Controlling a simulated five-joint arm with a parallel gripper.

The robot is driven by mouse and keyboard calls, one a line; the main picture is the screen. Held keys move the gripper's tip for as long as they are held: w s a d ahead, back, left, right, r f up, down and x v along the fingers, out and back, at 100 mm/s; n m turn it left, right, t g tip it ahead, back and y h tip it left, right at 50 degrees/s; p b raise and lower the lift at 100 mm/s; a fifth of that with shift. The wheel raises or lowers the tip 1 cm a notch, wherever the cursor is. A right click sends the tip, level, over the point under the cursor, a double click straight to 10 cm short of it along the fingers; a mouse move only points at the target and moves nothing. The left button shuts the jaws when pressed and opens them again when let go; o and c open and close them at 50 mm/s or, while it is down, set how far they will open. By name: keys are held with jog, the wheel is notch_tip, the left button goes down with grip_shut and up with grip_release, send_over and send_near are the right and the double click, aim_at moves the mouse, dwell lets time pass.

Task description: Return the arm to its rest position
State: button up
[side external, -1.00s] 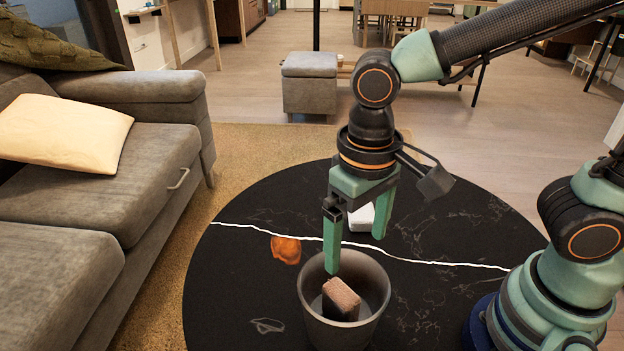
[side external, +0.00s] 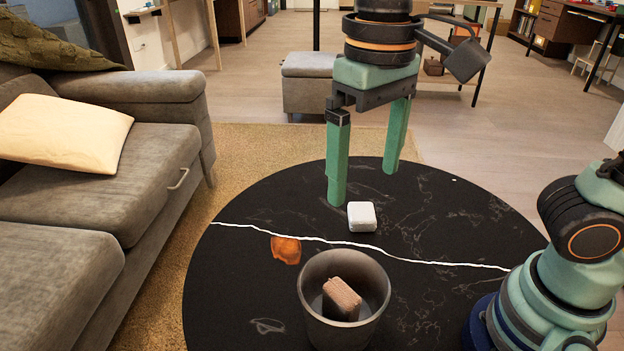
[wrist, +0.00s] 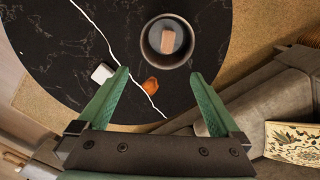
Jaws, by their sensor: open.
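My gripper (side external: 364,182) is open and empty, raised above the round black table (side external: 440,220) with its green fingers pointing down. In the wrist view my gripper (wrist: 161,78) shows its two fingers spread apart with nothing between them. My arm's base stands at the right side of the table in the side view. The upper part of my arm runs out of the top of that view.
A grey pot (side external: 312,313) on the table holds a brown block (side external: 342,297). A white block (side external: 362,217) and an orange lump (side external: 286,250) lie on the table. A grey sofa (side external: 150,150) stands at left, a grey ottoman (side external: 308,85) behind.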

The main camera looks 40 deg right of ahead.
jog(key=w+d+f+t, duration=0.2)
jog(key=d, duration=0.6)
jog(key=w+d+f+t, duration=0.2)
jog(key=w+d+t, duration=0.1)
jog(key=d, duration=0.5)
jog(key=shift+w+d+f+t, duration=0.2)
jog(key=shift+d+f+t, duration=0.1)
jog(key=shift+d+f, duration=0.1)
